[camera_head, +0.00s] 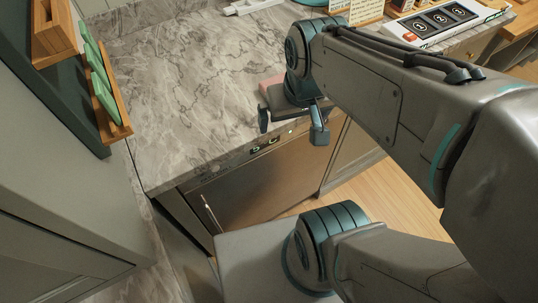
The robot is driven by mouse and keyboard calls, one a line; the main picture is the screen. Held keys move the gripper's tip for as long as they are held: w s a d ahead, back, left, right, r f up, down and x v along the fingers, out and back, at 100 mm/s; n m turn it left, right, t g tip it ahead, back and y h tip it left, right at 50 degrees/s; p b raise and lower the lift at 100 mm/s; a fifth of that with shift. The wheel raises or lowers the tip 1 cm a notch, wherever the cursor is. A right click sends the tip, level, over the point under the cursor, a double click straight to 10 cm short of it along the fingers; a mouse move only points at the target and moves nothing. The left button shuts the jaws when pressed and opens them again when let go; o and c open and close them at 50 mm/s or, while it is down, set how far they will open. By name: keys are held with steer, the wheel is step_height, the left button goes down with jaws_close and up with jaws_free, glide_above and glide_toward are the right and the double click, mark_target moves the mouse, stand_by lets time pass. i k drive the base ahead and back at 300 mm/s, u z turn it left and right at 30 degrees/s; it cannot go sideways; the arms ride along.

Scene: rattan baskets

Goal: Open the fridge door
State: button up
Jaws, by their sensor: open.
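A built-in appliance with a brownish metal door (262,180) sits under the marble counter; it looks like the fridge. A small lit control panel shows along its top edge. A thin pale vertical bar (208,210), perhaps its handle, is at the door's left side. The door appears shut, and its lower part is hidden by my own body. My gripper (291,125) is open, with its two fingers spread, and nothing shows between them. It is above the counter's front edge, up and right of the bar and apart from it.
The marble counter (185,85) is mostly clear. A white device with dark panels (443,22) stands at the back right. A wooden rack (119,126) with green items is at the left. Wooden floor (385,195) shows at the right.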

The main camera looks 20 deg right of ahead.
mark_target(257, 190)
steer(key=k, duration=1)
steer(key=z, duration=1.6)
steer(key=i, duration=1.45)
steer(key=u, duration=2.85)
steer(key=i, duration=0.5)
